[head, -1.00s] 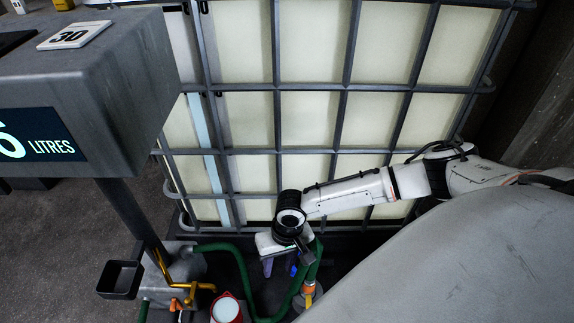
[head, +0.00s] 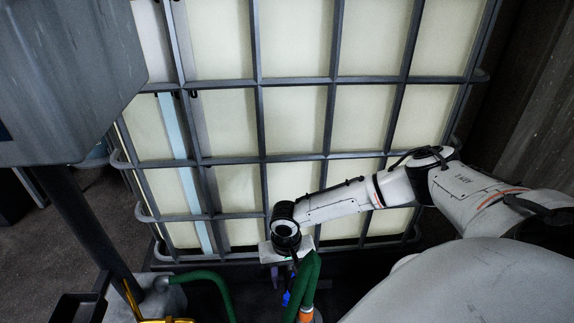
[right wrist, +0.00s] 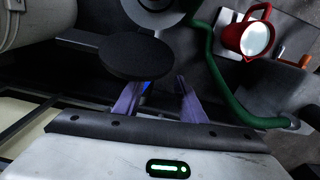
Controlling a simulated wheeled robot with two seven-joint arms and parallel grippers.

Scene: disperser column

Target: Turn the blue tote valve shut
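The blue tote valve (head: 287,298) shows as a small blue piece low in the head view, beside the green hose and below my right gripper (head: 281,272). In the right wrist view a sliver of the blue valve (right wrist: 147,87) shows between the two purple fingers of my right gripper (right wrist: 157,100). The fingers stand apart. A dark round disc hides most of the valve there, and I cannot tell whether the fingers touch it. The caged tote (head: 295,160) with pale panels fills the middle of the head view. My left gripper is not in view.
A green hose (head: 307,275) with an orange coupling (head: 306,314) runs close to the right gripper. A red jug (right wrist: 247,37) with white contents shows in the right wrist view. A grey box on a post (head: 65,80) stands at the left.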

